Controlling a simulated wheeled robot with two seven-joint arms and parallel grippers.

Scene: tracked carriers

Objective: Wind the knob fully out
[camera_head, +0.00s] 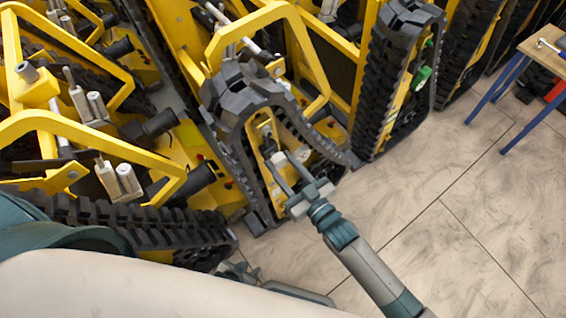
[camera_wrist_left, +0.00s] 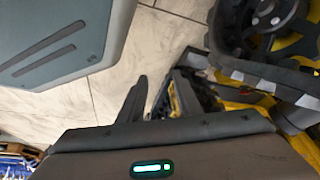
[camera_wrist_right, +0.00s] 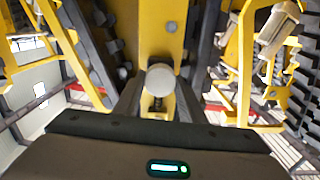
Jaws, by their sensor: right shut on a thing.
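The knob (camera_wrist_right: 160,82) is a round, pale grey cap on a threaded stem, on a yellow part of a tracked carrier. In the right wrist view it sits between the fingers of my right gripper (camera_wrist_right: 160,98), which is shut on it. In the head view my right gripper (camera_head: 274,166) reaches into the middle tracked carrier (camera_head: 246,172); the fingers and carrier parts mostly hide the knob there. My left gripper (camera_head: 240,270) is low in the head view, partly behind my own arm. In the left wrist view (camera_wrist_left: 150,98) its fingers look slightly apart and empty.
More yellow carriers with black tracks stand close on both sides, such as one at the right (camera_head: 400,75) with a green part (camera_head: 421,78). A wooden-topped table with blue legs (camera_head: 548,45) is at the far right. Tiled floor (camera_head: 430,210) is clear at lower right.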

